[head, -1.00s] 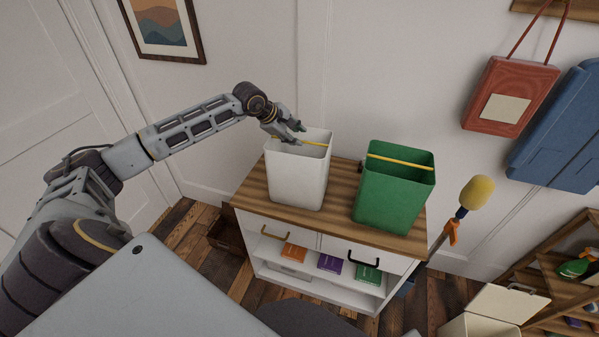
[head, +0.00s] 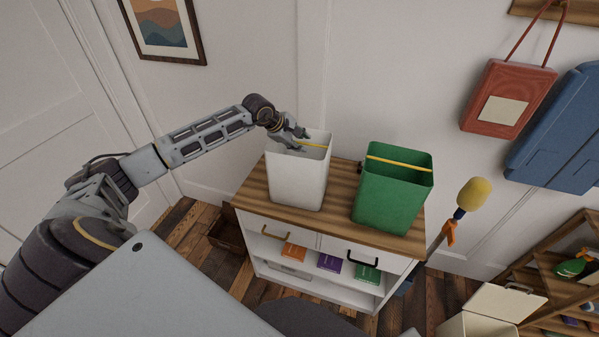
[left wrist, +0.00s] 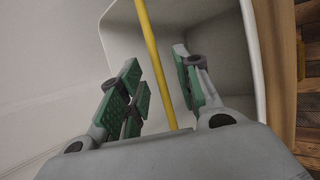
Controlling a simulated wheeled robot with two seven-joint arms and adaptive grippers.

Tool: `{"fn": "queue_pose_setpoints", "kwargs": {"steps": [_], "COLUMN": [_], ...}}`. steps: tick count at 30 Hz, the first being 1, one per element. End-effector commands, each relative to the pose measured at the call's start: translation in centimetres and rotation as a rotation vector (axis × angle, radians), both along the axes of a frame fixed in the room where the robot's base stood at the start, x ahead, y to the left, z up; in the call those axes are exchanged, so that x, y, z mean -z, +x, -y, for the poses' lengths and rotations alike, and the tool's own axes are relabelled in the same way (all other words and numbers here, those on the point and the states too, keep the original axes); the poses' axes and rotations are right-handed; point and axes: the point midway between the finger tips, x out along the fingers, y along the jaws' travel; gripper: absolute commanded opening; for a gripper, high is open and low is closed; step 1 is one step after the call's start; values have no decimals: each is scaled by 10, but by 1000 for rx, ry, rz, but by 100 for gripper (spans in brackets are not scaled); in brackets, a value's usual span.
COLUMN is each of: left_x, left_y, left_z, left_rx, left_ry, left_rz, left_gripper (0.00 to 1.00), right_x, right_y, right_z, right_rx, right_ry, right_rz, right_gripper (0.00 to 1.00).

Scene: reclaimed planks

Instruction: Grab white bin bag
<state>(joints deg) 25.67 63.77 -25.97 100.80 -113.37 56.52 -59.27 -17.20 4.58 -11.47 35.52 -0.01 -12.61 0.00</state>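The white bin bag (head: 298,178) looks like an open-topped white bin with a yellow bar across its mouth. It stands on the wooden top of a cabinet. My left gripper (head: 297,142) is at its mouth, reaching in from the left. In the left wrist view, the left gripper (left wrist: 160,92) is open, its green finger pads on either side of the yellow bar (left wrist: 152,50), with a gap around it. The inside of the white bin (left wrist: 218,50) shows beyond the fingers. My right gripper is not in view.
A green bin (head: 393,195) with a yellow bar stands to the right on the cabinet top (head: 335,213). A yellow-headed duster (head: 474,194) stands beside the cabinet. Red (head: 505,98) and blue (head: 560,130) items hang on the wall. A wooden shelf (head: 545,262) is at right.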

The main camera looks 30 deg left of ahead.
Motion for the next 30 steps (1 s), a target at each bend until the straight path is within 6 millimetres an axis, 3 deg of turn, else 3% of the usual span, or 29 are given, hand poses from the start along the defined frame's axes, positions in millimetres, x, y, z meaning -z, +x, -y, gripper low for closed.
{"fn": "queue_pose_setpoints", "kwargs": {"steps": [10, 25, 30], "left_x": [14, 15, 15], "left_y": [12, 12, 12], "left_z": [5, 5, 5], "left_rx": [-1, 0, 0], "left_ry": [-1, -1, -1], "left_rz": [1, 1, 1], "left_gripper": [33, 33, 12], "right_x": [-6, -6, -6], "right_y": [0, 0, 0], "right_z": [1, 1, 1], "right_rx": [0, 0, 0], "right_ry": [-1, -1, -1], "right_rz": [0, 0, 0], "right_gripper": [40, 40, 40]}}
